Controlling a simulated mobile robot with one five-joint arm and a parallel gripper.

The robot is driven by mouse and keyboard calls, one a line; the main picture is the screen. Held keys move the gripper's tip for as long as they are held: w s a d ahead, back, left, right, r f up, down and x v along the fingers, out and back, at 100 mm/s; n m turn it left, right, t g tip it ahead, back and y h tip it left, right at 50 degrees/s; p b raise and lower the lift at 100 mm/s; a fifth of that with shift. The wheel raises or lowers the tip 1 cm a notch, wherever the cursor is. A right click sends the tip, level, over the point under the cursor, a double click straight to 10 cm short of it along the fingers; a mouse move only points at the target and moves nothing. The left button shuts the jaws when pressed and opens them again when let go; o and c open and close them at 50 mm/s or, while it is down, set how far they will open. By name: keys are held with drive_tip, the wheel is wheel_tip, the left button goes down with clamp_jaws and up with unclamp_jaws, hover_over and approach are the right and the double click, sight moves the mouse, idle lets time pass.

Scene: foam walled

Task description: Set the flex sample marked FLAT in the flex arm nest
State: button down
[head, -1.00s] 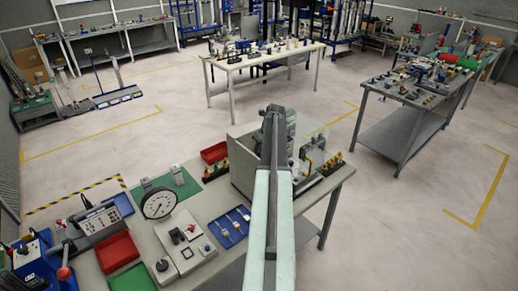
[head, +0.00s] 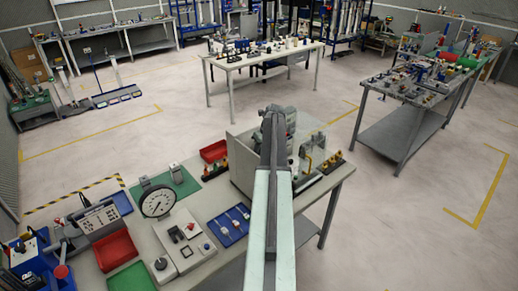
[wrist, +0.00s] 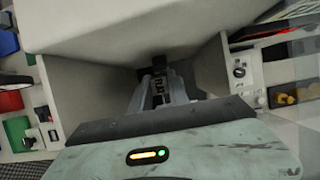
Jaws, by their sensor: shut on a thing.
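My gripper (wrist: 158,88) reaches down between beige walls (wrist: 88,92) in the wrist view, its fingers close together. It is shut on a small dark thing (wrist: 153,62) at the fingertips, too small and shaded to identify or read a marking. In the head view my own arm covers the gripper and what it holds. The arm reaches over the bench to a walled enclosure (head: 243,160) at the bench's far right end. A blue tray (head: 228,242) with several small pale pieces lies left of the arm. I cannot make out the flex arm nest or a FLAT marking.
The beige walls stand close around my gripper on both sides. A dial gauge (head: 157,202), a grey fixture plate (head: 182,243) and a red bin (head: 116,250) stand left on the bench. A red tray (head: 213,151) and small coloured fittings (head: 333,161) flank the enclosure.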

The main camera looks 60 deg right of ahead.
drive_tip(key=shift+f+b, duration=0.55)
drive_tip(key=shift+f, duration=0.05)
drive_tip(key=c, duration=1.2)
unclamp_jaws()
drive_tip(key=shift+r, duration=0.1)
drive_tip(key=shift+o, duration=0.2)
drive_tip(key=d+p+v, duration=0.1)
drive_tip(key=p+v, duration=0.6)
drive_tip(key=shift+a+r, duration=0.4)
drive_tip(key=shift+a, duration=0.15)
drive_tip(key=shift+s, duration=0.1)
